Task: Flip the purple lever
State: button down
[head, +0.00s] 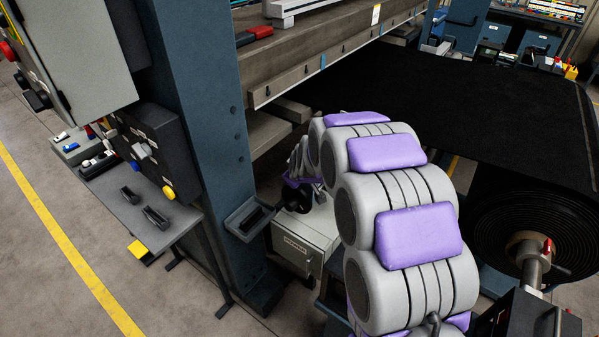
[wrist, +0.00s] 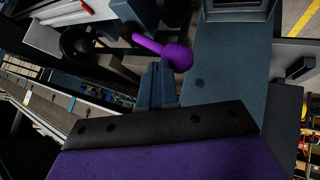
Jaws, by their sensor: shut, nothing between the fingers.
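The purple lever (wrist: 178,55) shows in the wrist view as a short purple rod with a round ball knob at its right end. The rod runs up and left from the knob to a dark mount. My gripper (wrist: 158,70) is shut and empty, with its narrow fingertips just below the rod and left of the knob. I cannot tell whether they touch the lever. In the head view my arm covers much of the area around my gripper, and I cannot make out the lever there.
A blue steel post (head: 205,120) and a grey press beam (head: 310,60) stand close to my arm. A grey box (head: 302,243) sits low beside it. A black belt roll (head: 505,225) lies at the right. Open floor (head: 50,250) is at the left.

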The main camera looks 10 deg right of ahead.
jog(key=f+t, duration=0.1)
jog(key=s+a+f+h, duration=0.1)
jog(key=f, duration=0.1)
jog(key=s+f+n+t+h+b, duration=0.1)
jog(key=shift+a+f+t, duration=0.2)
jog(key=shift+f+t, duration=0.05)
jog(key=shift+t, duration=0.05)
